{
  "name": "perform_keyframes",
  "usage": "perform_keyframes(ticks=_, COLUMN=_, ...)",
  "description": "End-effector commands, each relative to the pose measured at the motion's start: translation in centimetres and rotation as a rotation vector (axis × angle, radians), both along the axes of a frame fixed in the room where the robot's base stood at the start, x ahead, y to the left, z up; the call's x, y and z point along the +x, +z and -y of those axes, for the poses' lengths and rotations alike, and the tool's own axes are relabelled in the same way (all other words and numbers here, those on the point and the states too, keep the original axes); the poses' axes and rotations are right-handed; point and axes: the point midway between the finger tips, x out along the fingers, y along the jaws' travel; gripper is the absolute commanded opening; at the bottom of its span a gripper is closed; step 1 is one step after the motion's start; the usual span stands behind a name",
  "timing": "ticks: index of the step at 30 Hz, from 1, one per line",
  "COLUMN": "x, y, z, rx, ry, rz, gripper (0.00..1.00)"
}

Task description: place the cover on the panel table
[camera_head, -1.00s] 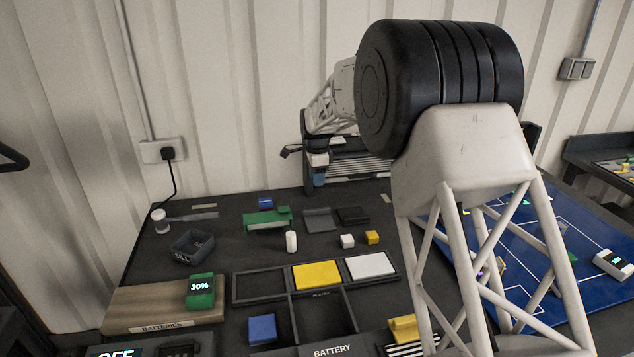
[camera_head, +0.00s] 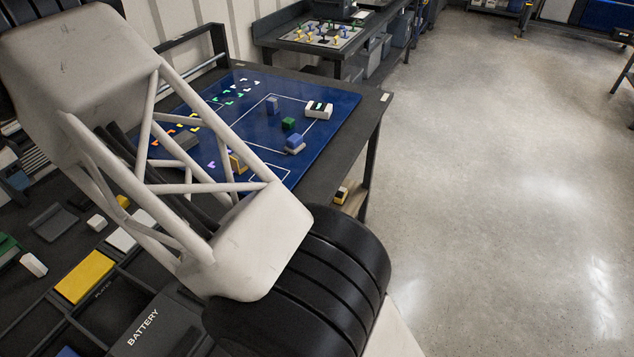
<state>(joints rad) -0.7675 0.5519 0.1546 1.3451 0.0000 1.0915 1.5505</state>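No part is clearly recognisable as the cover. A grey, lipped flat piece (camera_head: 52,222) lies on the dark bench at the left, and another grey piece (camera_head: 182,141) shows behind my arm's white lattice on the blue board; I cannot tell whether either is the cover. The blue board (camera_head: 300,90) with white lines lies on a dark table (camera_head: 371,112), probably the panel table. My gripper is not visible.
My arm's large links cover the left and centre foreground. The bench holds a yellow plate (camera_head: 85,277), a white plate (camera_head: 128,232) and a BATTERY panel (camera_head: 150,325). Another table (camera_head: 300,40) stands behind. Concrete floor (camera_head: 490,180) is open at the right.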

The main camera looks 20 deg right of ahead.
Motion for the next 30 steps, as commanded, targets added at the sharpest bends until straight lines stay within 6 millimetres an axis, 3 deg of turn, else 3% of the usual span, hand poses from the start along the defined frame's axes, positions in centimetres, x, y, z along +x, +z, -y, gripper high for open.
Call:
perform_keyframes(ticks=8, x=0.5, y=2.8, z=4.6, rx=0.008, ry=0.031, rz=0.009, gripper=0.40)
perform_keyframes(ticks=20, x=0.0, y=9.8, z=18.4, rx=0.024, ry=0.138, rz=0.040, gripper=0.40)
perform_keyframes(ticks=30, x=-3.1, y=14.5, z=30.3, rx=0.028, ry=0.234, rz=0.070, gripper=0.40)
